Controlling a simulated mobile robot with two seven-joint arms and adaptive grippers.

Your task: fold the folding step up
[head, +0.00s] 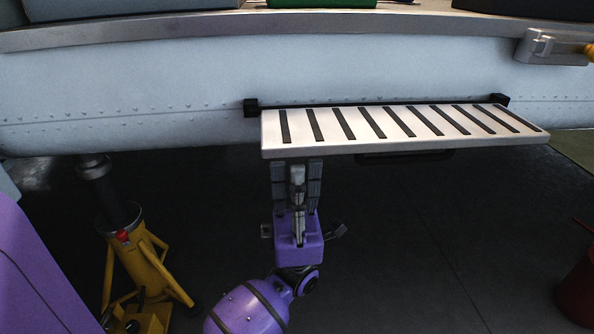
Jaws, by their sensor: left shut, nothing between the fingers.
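The folding step (400,133) is a white board with black stripes. It sticks out flat from the grey hull, hinged along its back edge between two black brackets, the left one (250,108) and the right one (500,100). A dark bar (405,156) shows under its front edge. My left gripper (297,168) points up at the step's front edge, left of the middle. Its fingers are shut and empty; the tips meet the edge's lower line in the picture, and I cannot tell if they touch. My right gripper is not in view.
A yellow jack (150,265) stands under the hull at the lower left. A red container (577,292) is at the lower right edge. A metal fitting (552,48) sits on the hull, upper right. The dark floor right of my gripper is clear.

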